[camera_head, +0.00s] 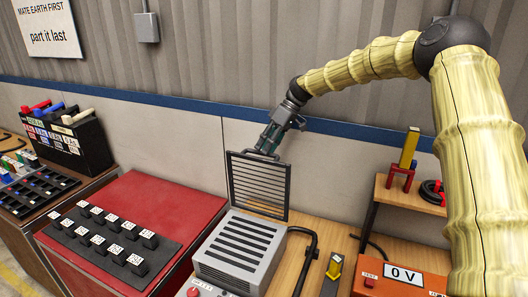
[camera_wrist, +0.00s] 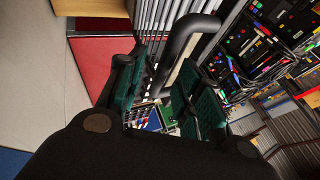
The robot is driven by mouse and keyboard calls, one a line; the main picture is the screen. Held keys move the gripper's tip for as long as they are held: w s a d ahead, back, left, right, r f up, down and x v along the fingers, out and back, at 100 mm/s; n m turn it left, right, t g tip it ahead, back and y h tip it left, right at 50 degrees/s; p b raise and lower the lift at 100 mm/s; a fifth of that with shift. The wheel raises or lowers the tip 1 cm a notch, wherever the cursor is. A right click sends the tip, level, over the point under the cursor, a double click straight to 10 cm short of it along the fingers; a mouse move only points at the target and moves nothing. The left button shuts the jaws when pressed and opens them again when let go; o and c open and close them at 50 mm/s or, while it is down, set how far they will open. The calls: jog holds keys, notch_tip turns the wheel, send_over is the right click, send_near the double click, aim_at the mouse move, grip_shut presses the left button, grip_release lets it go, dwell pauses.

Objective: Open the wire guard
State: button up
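The wire guard (camera_head: 258,187) is a dark frame with thin horizontal bars. It stands raised, nearly upright, at the back edge of a grey slotted box (camera_head: 240,249). My gripper (camera_head: 268,146) is at the guard's top edge, by its handle. In the wrist view my gripper's green fingers (camera_wrist: 160,92) are apart, and the guard's dark bent handle (camera_wrist: 186,38) runs between them. A gap shows between the left finger and the handle. The guard's bars (camera_wrist: 158,20) show behind the handle. Contact with the right finger is unclear.
A small wooden shelf (camera_head: 412,199) stands farther right. The wall is close behind.

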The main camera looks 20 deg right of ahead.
jog(key=v, duration=0.9)
jog(key=shift+d, duration=0.3)
jog(key=shift+w, duration=0.1)
